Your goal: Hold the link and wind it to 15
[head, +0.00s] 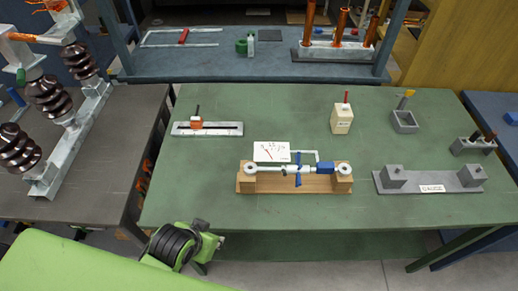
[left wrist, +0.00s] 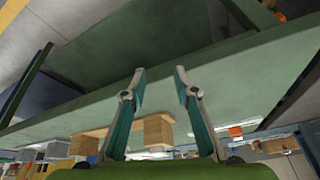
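The link (head: 297,169), a silvery bar with round ends and blue parts in its middle and at its right, lies across a wooden stand (head: 297,185) on the green table. A white card (head: 271,152) with a scale and red pointer stands just behind it; its numbers are too small to read. In the left wrist view my left gripper (left wrist: 160,72) is open, with nothing between its fingers. The wooden stand (left wrist: 92,135) shows there partly behind the left finger, apart from it. My right gripper is in neither view.
Behind are an orange slider on a rail (head: 207,129), a cream box (head: 342,119) and a grey holder (head: 404,121). The green table (head: 200,195) is clear left of the stand.

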